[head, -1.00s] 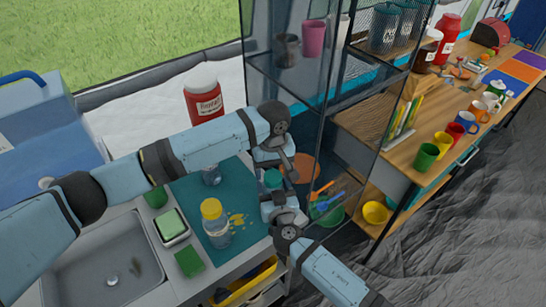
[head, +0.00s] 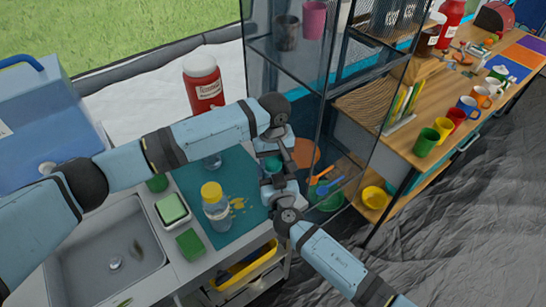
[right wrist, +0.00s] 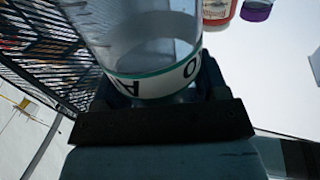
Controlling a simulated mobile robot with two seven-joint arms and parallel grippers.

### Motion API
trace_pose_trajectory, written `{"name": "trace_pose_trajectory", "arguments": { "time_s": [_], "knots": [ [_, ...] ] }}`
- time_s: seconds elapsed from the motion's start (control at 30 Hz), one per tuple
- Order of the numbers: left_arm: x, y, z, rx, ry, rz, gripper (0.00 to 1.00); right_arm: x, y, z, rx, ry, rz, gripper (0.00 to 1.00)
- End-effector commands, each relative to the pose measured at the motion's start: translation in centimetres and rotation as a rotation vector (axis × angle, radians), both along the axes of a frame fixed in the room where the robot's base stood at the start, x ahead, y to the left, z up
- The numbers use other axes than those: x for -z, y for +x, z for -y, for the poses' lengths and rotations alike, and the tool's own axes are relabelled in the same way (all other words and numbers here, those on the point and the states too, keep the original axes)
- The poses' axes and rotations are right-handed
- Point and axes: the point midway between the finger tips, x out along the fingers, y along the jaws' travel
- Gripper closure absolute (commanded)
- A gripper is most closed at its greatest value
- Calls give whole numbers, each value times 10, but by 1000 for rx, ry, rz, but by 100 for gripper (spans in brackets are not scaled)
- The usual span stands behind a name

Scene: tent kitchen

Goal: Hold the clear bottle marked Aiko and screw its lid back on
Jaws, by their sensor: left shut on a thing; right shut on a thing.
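The clear bottle fills the right wrist view (right wrist: 150,45). Its white label with a teal stripe shows part of the lettering. My right gripper (head: 277,186), coming from the lower right in the head view, is shut on the bottle near the label. My left gripper (head: 272,153) is just above it, shut on a teal lid (head: 272,165) at the bottle's top. The arms hide most of the bottle in the head view. I cannot tell whether lid and bottle touch or how far the lid is screwed on.
A bottle with a yellow lid (head: 215,208) stands on the teal mat (head: 237,180), beside yellow crumbs. A sink (head: 105,250) and sponge dish (head: 173,209) are to the left. A mesh-sided shelf (head: 330,100) stands close behind the grippers. A red jar (head: 203,88) is at the back.

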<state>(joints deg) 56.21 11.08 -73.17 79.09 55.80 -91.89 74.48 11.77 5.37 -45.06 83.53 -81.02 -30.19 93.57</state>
Motion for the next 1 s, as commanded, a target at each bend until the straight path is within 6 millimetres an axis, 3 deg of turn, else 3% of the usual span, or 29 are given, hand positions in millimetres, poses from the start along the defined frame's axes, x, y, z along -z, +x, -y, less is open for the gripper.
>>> {"name": "trace_pose_trajectory", "arguments": {
  "time_s": [0.17,0.8,0.9,1.0],
  "knots": [
    [0,0,0,259,-1,-1,78,0,0,0,0,0,0,99],
    [1,1,0,1700,0,0,78,0,0,0,0,0,0,99],
    [1,0,0,1832,-1,1,78,0,0,0,0,0,0,99],
    [1,0,0,1823,-1,1,78,0,0,0,0,0,0,99]
  ]
}}
